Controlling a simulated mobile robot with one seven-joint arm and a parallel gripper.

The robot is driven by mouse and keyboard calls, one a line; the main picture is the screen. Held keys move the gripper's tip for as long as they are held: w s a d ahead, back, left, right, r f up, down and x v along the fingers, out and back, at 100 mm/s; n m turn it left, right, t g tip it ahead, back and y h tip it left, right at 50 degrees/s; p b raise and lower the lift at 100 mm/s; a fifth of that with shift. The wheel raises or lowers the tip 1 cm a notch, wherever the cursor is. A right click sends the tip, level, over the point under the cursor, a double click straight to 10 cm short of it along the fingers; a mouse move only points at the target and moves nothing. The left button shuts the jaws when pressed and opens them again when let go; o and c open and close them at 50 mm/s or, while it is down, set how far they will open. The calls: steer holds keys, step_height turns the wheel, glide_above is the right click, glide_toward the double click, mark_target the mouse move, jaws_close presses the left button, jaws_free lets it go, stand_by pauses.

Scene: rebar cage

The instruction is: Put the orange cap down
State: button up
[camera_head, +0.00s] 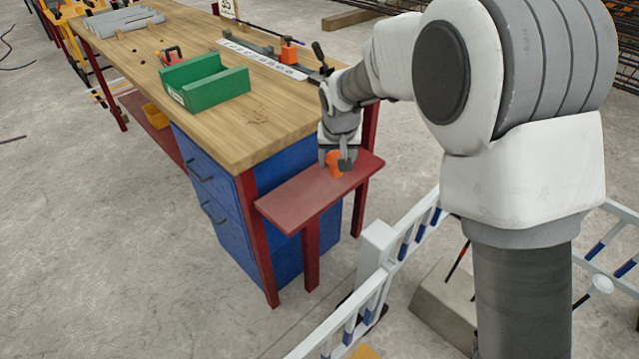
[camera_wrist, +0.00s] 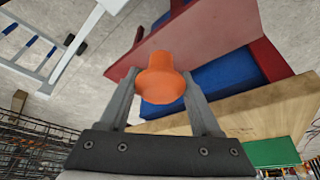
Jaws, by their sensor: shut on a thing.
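The orange cap (camera_wrist: 161,80) is between the two fingers of my gripper (camera_wrist: 162,88) in the wrist view, and the gripper is shut on it. In the head view my gripper (camera_head: 337,160) points down over the dark red side shelf (camera_head: 290,205) at the end of the workbench. The orange cap (camera_head: 334,163) shows at the fingertips there, close to the shelf surface. I cannot tell whether it touches the shelf. The shelf also shows in the wrist view (camera_wrist: 205,35), behind the cap.
The wooden workbench (camera_head: 215,125) with a blue drawer cabinet (camera_head: 215,195) stands beside the shelf. A green open bin (camera_head: 205,85), a white strip (camera_head: 262,60) and grey pipes (camera_head: 125,22) lie on it. A white and blue barrier (camera_head: 375,285) stands right of the shelf. The shelf's left part is bare.

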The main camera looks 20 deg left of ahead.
steer(key=b, duration=0.3)
glide_above(289, 199)
steer(key=s, duration=0.1)
steer(key=f, duration=0.7)
steer(key=shift+s+d, duration=0.2)
steer(key=shift+d, duration=0.05)
steer(key=shift+f+b, duration=0.95)
steer(key=shift+f, duration=1)
steer(key=shift+f, duration=0.1)
steer(key=shift+f, duration=0.15)
steer(key=o, duration=1.3)
steer(key=shift+r, duration=0.5)
steer(key=p+v, duration=0.3)
steer(key=v, duration=0.8)
steer(key=shift+s+r, duration=0.2)
steer(key=shift+r, duration=0.05)
